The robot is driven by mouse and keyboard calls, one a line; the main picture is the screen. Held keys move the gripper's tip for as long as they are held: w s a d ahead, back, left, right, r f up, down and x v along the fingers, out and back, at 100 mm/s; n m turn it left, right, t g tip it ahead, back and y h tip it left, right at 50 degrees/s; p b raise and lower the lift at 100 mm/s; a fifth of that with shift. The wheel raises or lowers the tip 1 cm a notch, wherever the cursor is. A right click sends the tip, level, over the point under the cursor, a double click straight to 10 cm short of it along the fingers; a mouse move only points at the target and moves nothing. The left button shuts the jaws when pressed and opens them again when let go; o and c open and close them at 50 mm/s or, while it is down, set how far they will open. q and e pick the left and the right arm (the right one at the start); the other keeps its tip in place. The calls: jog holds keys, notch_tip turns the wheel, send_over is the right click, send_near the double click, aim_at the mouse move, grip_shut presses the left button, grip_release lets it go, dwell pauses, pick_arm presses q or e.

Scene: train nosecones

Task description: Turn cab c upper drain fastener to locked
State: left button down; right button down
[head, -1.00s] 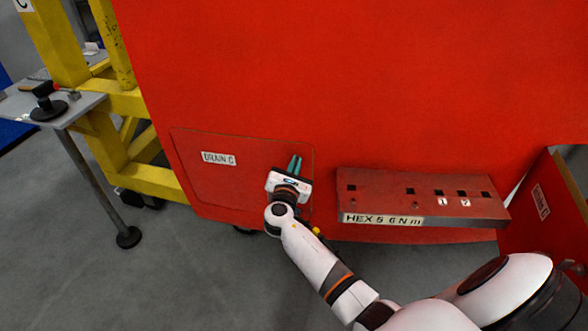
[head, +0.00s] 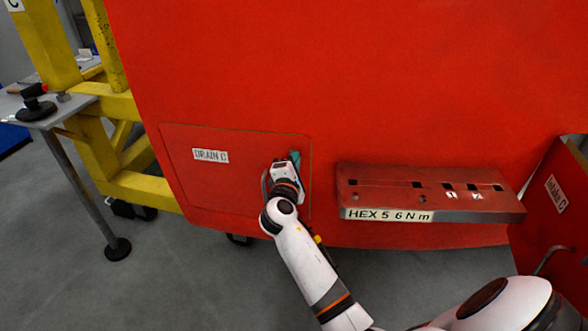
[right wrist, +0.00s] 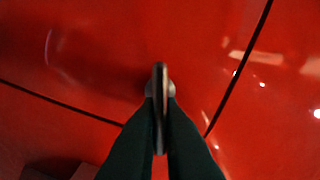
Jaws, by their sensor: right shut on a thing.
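The drain panel (head: 225,190), labelled DRAIN C, lies flush in the red cab wall. My right gripper (head: 294,158) is at the panel's upper right part, its teal fingers pointing at the wall. In the right wrist view the dark fingers (right wrist: 160,112) are closed on a thin upright metal piece at the upper drain fastener (right wrist: 160,87). My left gripper is not in view.
A red ledge (head: 430,192) marked HEX 5 6 N m juts out right of the panel. A red side panel (head: 545,215) labelled Intake C stands at the far right. A yellow frame (head: 120,110) and a grey side table (head: 60,108) are at the left.

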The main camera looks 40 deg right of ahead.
jog(key=m+b, duration=0.2)
jog(key=shift+f+m, duration=0.3)
jog(key=shift+m+b, duration=0.4)
jog(key=shift+m, duration=0.1)
jog(key=shift+r, duration=0.1)
jog(key=c, duration=1.6)
grip_release()
jog(key=shift+s+a, duration=0.1)
jog(key=b+v, duration=0.1)
jog(key=v, duration=1)
jog(key=shift+s+a, duration=0.25)
